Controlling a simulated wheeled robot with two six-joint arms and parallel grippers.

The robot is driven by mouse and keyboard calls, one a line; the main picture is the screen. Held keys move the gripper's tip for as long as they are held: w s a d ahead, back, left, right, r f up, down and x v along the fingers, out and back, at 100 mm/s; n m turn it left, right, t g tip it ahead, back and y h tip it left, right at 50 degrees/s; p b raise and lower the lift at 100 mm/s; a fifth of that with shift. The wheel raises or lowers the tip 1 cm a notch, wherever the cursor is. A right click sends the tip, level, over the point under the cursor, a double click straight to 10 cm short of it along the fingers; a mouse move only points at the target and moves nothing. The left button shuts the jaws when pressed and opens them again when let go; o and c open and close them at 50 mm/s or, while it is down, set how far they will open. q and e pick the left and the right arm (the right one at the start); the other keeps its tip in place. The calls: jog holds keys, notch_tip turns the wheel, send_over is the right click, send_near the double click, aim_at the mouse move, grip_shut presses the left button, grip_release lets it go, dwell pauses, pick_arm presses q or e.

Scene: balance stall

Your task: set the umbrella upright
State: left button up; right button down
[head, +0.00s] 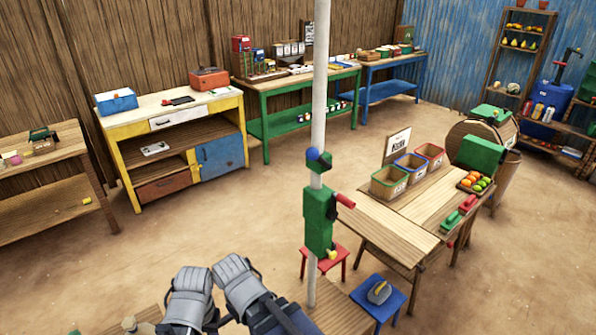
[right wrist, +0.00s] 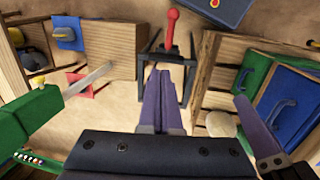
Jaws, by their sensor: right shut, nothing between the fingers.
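A white pole (head: 319,95), which I take to be the umbrella's, stands close to vertical in the head view. It carries a green block (head: 318,222), a blue knob and a red handle (head: 345,200). Its top runs out of the picture, and no canopy shows. My right gripper (right wrist: 162,80) is shut and empty in the right wrist view, its two purple fingers together. At that view's right, one purple finger (right wrist: 250,125) on a dark bolted part looks like my left gripper; its opening cannot be judged. Neither gripper's fingertips show in the head view.
A wooden table (head: 385,222) with coloured bins stands right of the pole. A red stool (head: 330,252) and a blue stool (head: 372,292) are low near its base. A yellow workbench (head: 130,125) stands at the back left. Sandy floor between is clear.

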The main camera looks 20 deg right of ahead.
jog(key=w+d+r+t+h+b, duration=0.3)
jog(key=w+d+t+h+b, duration=0.2)
jog(key=w+d+h+b, duration=0.6)
pick_arm(q)
notch_tip(320, 180, down, 17)
jog(key=b, duration=0.5)
jog(key=shift+r, duration=0.2)
pick_arm(e)
jog(key=w+r+n+t+h, duration=0.2)
jog(key=w+r+t+h, duration=0.2)
jog(key=r, duration=0.3)
jog(key=w+d+r+n+t+h, duration=0.1)
jog(key=w+r+n+t+h, duration=0.1)
jog(key=w+r+t+h, duration=0.2)
notch_tip(320, 180, up, 3)
jog(key=shift+w+d+r, duration=0.1)
jog(key=shift+w+d, duration=0.05)
jog(key=shift+w, duration=0.2)
pick_arm(q)
jog(key=shift+r, duration=0.1)
pick_arm(e)
jog(key=shift+r, duration=0.1)
